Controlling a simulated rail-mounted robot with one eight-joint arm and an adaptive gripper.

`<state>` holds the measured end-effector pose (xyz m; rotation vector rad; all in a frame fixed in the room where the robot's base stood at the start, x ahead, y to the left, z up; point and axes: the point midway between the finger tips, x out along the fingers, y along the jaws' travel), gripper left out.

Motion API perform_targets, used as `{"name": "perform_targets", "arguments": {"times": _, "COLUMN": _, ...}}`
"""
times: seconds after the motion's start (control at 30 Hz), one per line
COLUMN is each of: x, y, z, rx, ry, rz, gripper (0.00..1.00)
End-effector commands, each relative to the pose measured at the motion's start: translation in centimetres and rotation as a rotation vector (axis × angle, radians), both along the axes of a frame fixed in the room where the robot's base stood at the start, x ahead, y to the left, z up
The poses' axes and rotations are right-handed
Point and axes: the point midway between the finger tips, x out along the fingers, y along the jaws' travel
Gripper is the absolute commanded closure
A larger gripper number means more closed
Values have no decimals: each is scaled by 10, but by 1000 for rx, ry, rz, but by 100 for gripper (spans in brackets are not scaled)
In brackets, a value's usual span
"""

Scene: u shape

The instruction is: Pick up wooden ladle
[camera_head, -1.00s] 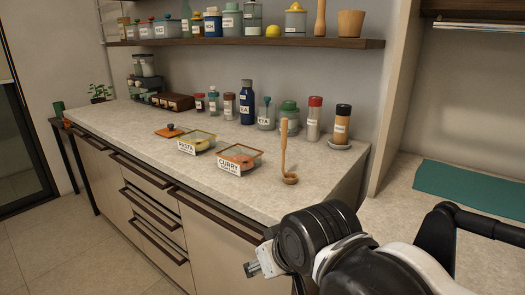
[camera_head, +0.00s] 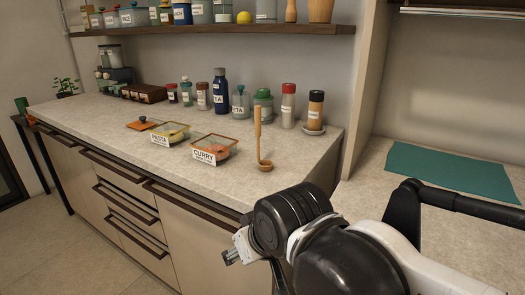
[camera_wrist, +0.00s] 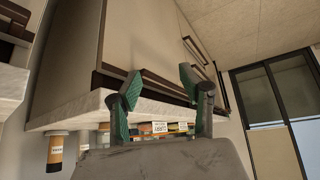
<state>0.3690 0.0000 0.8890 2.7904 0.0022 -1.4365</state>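The wooden ladle (camera_head: 258,140) stands upright on the counter (camera_head: 110,120) near its right front corner in the head view, bowl down and handle up. It is right of the curry container (camera_head: 213,149). My gripper (camera_head: 232,256) is in front of and below the counter edge, apart from the ladle. In the wrist view my gripper (camera_wrist: 160,90) shows two green-padded fingers spread wide with nothing between them. I cannot make out the ladle in the wrist view.
A shelf (camera_head: 220,29) hangs above. A teal mat (camera_head: 450,172) lies on the right counter.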

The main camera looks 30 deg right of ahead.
Motion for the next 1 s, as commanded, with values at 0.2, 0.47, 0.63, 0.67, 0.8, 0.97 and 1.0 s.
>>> {"name": "perform_targets", "arguments": {"times": 0.2, "x": 19, "y": -9, "z": 44, "rx": -88, "ry": 47, "rz": 106, "gripper": 61}}
{"name": "perform_targets", "arguments": {"times": 0.47, "x": 68, "y": -34, "z": 127, "rx": -285, "ry": 175, "rz": 411, "gripper": 61}}
{"name": "perform_targets", "arguments": {"times": 0.63, "x": 103, "y": -55, "z": 172, "rx": -389, "ry": 255, "rz": 631, "gripper": 61}}
{"name": "perform_targets", "arguments": {"times": 0.67, "x": 109, "y": -59, "z": 179, "rx": -403, "ry": 269, "rz": 670, "gripper": 61}}
{"name": "perform_targets", "arguments": {"times": 0.8, "x": 138, "y": -78, "z": 211, "rx": -468, "ry": 329, "rz": 861, "gripper": 61}}
{"name": "perform_targets", "arguments": {"times": 0.97, "x": 171, "y": -103, "z": 242, "rx": -521, "ry": 383, "rz": 1087, "gripper": 61}}
{"name": "perform_targets", "arguments": {"times": 1.0, "x": 179, "y": -109, "z": 248, "rx": -531, "ry": 395, "rz": 1146, "gripper": 61}}
